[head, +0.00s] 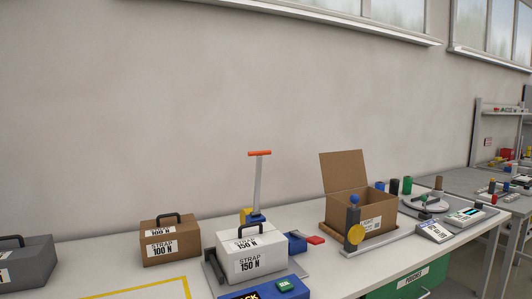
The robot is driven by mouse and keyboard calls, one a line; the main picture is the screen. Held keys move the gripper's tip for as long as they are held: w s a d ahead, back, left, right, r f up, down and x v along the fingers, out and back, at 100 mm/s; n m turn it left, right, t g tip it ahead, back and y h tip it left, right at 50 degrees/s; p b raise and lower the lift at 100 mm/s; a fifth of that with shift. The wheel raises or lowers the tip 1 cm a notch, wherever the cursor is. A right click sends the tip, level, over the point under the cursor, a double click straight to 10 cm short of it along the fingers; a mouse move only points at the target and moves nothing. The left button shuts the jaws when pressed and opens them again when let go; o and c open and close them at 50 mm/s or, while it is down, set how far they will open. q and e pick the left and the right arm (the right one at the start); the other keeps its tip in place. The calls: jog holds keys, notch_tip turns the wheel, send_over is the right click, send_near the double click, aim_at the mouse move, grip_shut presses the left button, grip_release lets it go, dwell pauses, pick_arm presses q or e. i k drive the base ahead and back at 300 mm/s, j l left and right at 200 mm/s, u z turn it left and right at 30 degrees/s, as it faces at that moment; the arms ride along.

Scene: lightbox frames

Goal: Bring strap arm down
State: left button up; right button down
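The strap arm (259,185) is a pale, thin post standing nearly upright, with an orange crossbar handle (260,153) at its top. Its foot meets a blue and yellow mount (252,216) behind a white box (251,256) labelled "STRAP 150 N". The box has a dark handle on top and sits on a grey plate (299,270). A blue unit with a green button (288,286) stands in front of the box, cut off by the lower edge. Neither of my grippers is in the head view.
A brown box labelled 100 N (170,241) and a dark grey box (26,264) stand to the left. Yellow tape (140,290) marks a bare table area. An open cardboard carton (371,215) stands right, with a yellow disc (355,234) before it. Air around the raised handle is clear.

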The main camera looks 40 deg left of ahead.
aim_at(258, 154)
jog(key=l+u, duration=0.15)
jog(key=u, duration=0.2)
jog(key=i+l+u, duration=0.1)
jog(key=u, duration=0.25)
jog(key=l+u, duration=0.35)
